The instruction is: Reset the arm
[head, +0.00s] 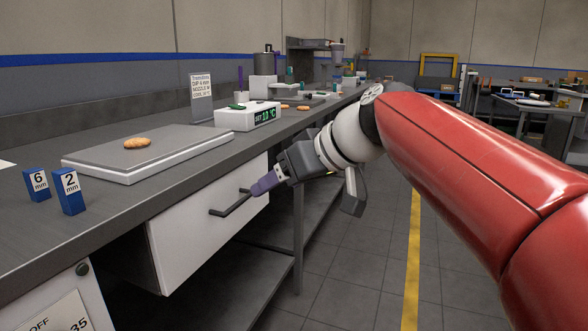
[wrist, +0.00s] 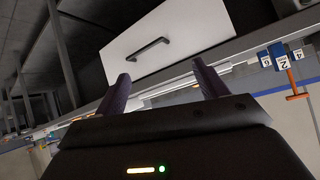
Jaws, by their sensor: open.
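My gripper (head: 266,184) is at the end of my red and white arm, in front of the grey bench and near the handle of the white drawer. In the wrist view my gripper (wrist: 160,82) shows two dark purple fingers spread apart with nothing between them. The drawer (head: 190,245) has a dark bar handle (head: 232,205). In the wrist view the drawer (wrist: 185,30) and its handle (wrist: 148,47) lie beyond the fingertips.
A biscuit (head: 137,143) lies on a grey-topped plate (head: 85,163) on the bench. Blue blocks marked 6 mm (head: 37,184) and 2 mm (head: 68,191) stand at the left. A white temperature display (head: 235,119) and a sign (head: 201,92) stand behind.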

